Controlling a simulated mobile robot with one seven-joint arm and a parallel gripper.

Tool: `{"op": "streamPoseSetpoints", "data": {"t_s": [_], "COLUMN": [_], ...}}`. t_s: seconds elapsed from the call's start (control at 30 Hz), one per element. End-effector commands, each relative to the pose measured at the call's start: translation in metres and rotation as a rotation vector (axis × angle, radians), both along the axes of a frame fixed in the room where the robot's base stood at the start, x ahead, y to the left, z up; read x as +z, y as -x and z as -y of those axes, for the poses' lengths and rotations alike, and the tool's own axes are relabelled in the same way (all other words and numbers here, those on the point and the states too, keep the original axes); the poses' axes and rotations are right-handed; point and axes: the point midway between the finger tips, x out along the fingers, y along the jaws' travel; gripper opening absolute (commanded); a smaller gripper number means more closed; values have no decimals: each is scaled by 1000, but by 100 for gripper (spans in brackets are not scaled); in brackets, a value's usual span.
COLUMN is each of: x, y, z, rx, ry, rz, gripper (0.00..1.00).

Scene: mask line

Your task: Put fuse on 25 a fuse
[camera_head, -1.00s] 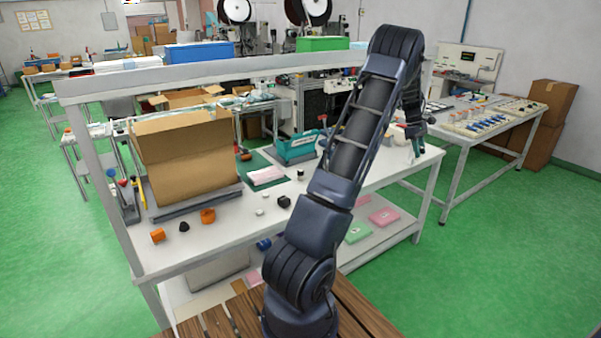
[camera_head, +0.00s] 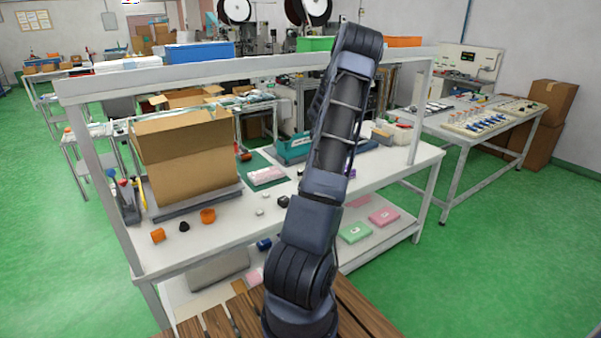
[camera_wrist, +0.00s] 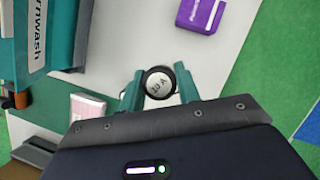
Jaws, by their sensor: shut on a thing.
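My gripper (camera_wrist: 158,90) is shut on a round fuse (camera_wrist: 158,82) with a black rim and a white face. The print on it ends in "A", but the number is hard to read. The fuse is held above the white tabletop. In the head view my gripper is hidden behind my own arm. Several small fuse-like pieces lie on the table there: two orange ones (camera_head: 157,235) (camera_head: 208,215), a black one (camera_head: 184,226), white ones (camera_head: 260,211) (camera_head: 266,194) and a dark one (camera_head: 284,201). I cannot tell which is the 25 A fuse.
A large cardboard box (camera_head: 186,155) stands at the table's left. A teal container (camera_head: 293,150) and pink pack (camera_head: 266,176) stand behind the pieces. A purple box (camera_wrist: 200,14) lies near the table edge in the wrist view. The table's front left is clear between pieces.

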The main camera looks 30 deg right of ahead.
Motion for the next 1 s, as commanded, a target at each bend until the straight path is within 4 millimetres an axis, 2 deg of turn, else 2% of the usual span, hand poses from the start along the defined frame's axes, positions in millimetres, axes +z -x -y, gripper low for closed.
{"op": "streamPoseSetpoints", "data": {"t_s": [0.03, 0.2, 0.4, 0.57, 0.8, 1.0], "x": [-2, -5, -6, -11, -40, -57], "y": [-13, -46, -65, -69, -70, -69], "z": [-16, -58, -84, -92, -92, -92], "rx": [77, 295, 429, 465, 467, 466], "ry": [-3, -3, -2, -2, -2, -2], "rz": [1, -1, -1, -2, -3, -3], "gripper": [10, 10, 10, 10, 10, 10]}}
